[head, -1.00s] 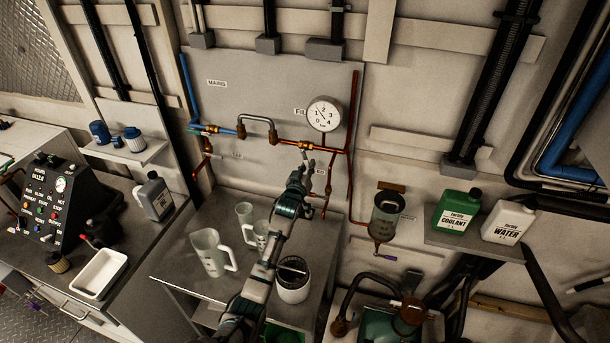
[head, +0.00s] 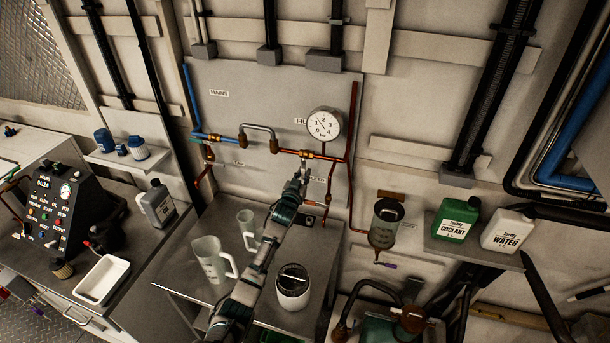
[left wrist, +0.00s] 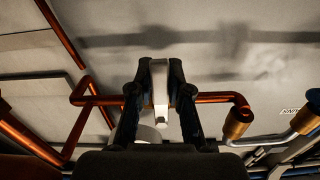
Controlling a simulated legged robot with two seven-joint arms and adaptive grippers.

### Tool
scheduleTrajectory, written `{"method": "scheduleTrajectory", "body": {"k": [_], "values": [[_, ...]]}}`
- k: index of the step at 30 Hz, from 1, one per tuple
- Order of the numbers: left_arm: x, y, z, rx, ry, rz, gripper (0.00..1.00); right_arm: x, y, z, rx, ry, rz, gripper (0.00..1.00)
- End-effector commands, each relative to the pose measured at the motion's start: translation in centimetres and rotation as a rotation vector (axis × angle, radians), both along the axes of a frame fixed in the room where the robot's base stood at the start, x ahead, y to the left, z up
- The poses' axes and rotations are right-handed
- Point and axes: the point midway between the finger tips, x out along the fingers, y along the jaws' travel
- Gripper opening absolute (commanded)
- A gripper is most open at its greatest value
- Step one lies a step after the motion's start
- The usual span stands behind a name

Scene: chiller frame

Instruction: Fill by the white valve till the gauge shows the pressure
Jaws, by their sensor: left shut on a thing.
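The round white gauge (head: 324,123), marked 0 to 4, is on the wall panel above the copper pipe. Its thin dark needle slants to the upper left, but I cannot read the exact value. The fill valve (head: 307,154) sits on the copper pipe just below and left of the gauge. My left gripper (head: 303,172) reaches up to it from below. In the left wrist view, the white valve handle (left wrist: 160,92) stands between the two fingers of my left gripper (left wrist: 158,80), which is shut on it. My right gripper is not in view.
A metal bench (head: 205,285) below holds clear jugs (head: 211,260) and a white dark-topped container (head: 293,286). A looped pipe (head: 257,128) and the mains valve are left of the fill valve. Green coolant (head: 455,219) and white water (head: 507,231) bottles stand on a right shelf.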

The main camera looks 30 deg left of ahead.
Motion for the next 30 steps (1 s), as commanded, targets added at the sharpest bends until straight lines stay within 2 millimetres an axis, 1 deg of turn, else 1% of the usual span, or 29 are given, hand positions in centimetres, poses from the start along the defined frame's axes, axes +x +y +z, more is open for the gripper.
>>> {"method": "scheduleTrajectory", "body": {"k": [1,4,5,6,7,13,16,20,23,30], "values": [[0.0,0.4,1.1,0.010,-0.017,0.004,0.00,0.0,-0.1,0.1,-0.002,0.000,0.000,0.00],[0.0,0.4,1.1,0.010,-0.019,0.004,0.00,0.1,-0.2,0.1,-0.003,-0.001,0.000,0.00],[0.0,0.4,1.1,0.010,-0.020,0.004,0.25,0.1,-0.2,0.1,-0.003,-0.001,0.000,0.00],[0.0,0.4,1.1,0.009,-0.019,0.004,0.35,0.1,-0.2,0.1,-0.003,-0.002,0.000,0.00],[0.0,0.4,1.0,0.008,-0.018,0.004,0.42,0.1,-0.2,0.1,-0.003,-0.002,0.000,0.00],[0.1,0.2,0.6,0.004,-0.009,0.002,0.43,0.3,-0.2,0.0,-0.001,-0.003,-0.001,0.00],[0.1,0.1,0.4,0.003,-0.008,0.001,0.43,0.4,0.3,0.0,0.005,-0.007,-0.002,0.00],[-0.7,-0.2,0.3,0.003,-0.007,0.000,0.43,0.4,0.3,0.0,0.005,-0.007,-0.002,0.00],[-2.3,-0.5,0.2,0.003,-0.007,0.000,0.43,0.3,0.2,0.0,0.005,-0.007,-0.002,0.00],[-7.4,-1.5,0.2,0.002,-0.008,0.000,0.43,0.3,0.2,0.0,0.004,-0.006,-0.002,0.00]]}}
